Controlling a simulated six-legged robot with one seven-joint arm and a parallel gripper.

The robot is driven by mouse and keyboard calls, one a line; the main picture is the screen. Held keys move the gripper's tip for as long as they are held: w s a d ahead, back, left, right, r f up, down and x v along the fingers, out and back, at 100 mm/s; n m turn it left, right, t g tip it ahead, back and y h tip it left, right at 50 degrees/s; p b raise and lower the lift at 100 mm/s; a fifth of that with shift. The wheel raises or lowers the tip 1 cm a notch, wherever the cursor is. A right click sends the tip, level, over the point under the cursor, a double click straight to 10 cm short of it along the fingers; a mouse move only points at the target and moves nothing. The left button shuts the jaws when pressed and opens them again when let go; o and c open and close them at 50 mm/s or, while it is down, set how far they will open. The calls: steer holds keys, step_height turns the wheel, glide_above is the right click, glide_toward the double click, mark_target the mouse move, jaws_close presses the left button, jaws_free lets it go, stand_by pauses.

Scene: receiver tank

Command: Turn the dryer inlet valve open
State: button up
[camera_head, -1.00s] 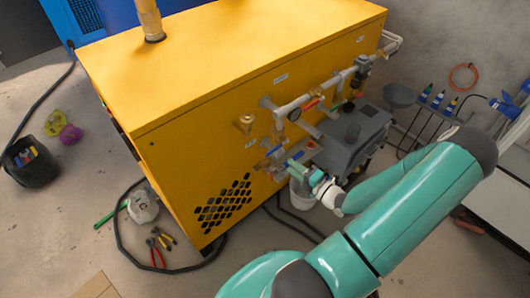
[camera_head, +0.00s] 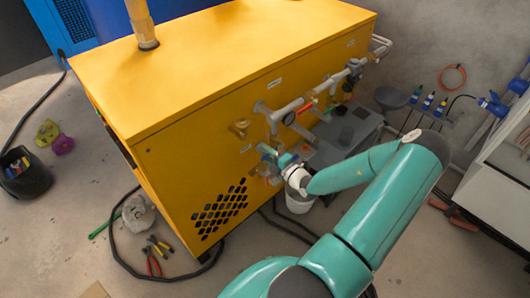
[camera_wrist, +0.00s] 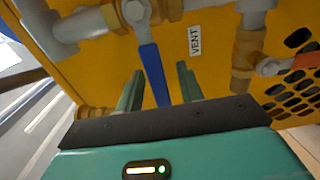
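A valve with a blue lever (camera_wrist: 153,72) is mounted on brass and grey pipework on the yellow dryer cabinet. In the wrist view the lever hangs down from its grey hub, with its lower end between my fingers. My gripper (camera_wrist: 158,88) is open, one green finger on each side of the lever, with gaps visible. In the head view my gripper (camera_head: 281,160) is at the lower pipework on the cabinet's side, partly covering the valves there. No label naming the dryer inlet valve is readable.
A "VENT" label (camera_wrist: 195,40) is right of the blue lever. Another valve with an orange-red handle (camera_wrist: 291,63) is farther right. The yellow cabinet (camera_head: 220,75) fills the middle. Pliers (camera_head: 155,254) and cables lie on the floor.

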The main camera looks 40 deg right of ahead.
steer(key=shift+w+a, duration=0.1)
steer(key=shift+w, duration=0.45)
steer(key=shift+c, duration=0.5)
jaws_close()
